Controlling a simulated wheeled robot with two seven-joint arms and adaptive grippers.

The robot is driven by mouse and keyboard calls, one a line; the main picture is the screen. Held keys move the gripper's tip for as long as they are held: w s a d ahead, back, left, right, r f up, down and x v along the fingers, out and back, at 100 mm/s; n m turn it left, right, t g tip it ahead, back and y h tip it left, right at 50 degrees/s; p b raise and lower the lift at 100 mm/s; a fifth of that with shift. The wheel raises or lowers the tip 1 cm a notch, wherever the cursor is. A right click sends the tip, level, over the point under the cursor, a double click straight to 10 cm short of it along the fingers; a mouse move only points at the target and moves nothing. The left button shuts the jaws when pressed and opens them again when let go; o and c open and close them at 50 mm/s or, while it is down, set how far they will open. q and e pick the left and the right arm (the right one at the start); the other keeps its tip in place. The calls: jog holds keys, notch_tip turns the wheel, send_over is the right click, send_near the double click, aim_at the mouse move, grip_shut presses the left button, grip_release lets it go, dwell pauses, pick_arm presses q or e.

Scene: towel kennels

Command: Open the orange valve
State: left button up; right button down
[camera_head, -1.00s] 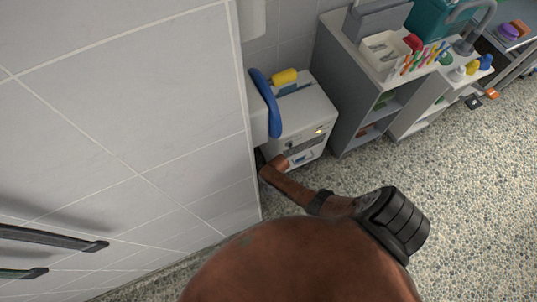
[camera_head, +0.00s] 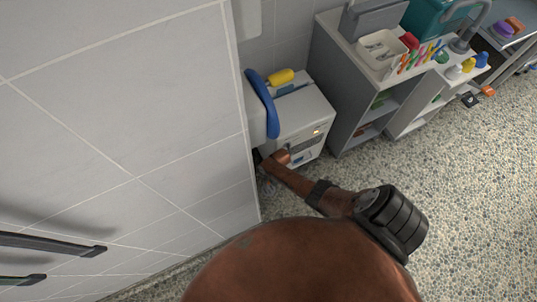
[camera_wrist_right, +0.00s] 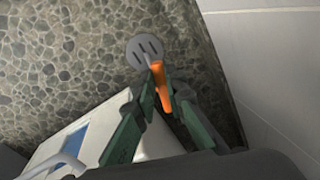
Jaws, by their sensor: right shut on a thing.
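The orange valve (camera_wrist_right: 159,74) shows in the right wrist view as a narrow orange handle between the green fingers of my right gripper (camera_wrist_right: 163,88). The fingers are closed on the handle. Their tips are close to a grey round slotted disc (camera_wrist_right: 144,50) over the pebbled floor. In the head view my right arm reaches down to the corner of the tiled wall, beside a white machine. The valve and my right fingertips are not clear there. My left gripper is in neither view.
The tiled wall (camera_head: 120,120) stands close on the left. A grey shelf unit (camera_head: 340,80) stands right. Pebbled floor (camera_head: 470,200) is clear at right.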

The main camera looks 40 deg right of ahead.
dwell(0.4)
jog(key=c, duration=2)
grip_release()
jog(key=shift+o, duration=0.2)
notch_tip(320, 180, up, 12)
jog(key=s+d, duration=0.1)
jog(key=d, duration=0.1)
jog(key=shift+f, duration=0.1)
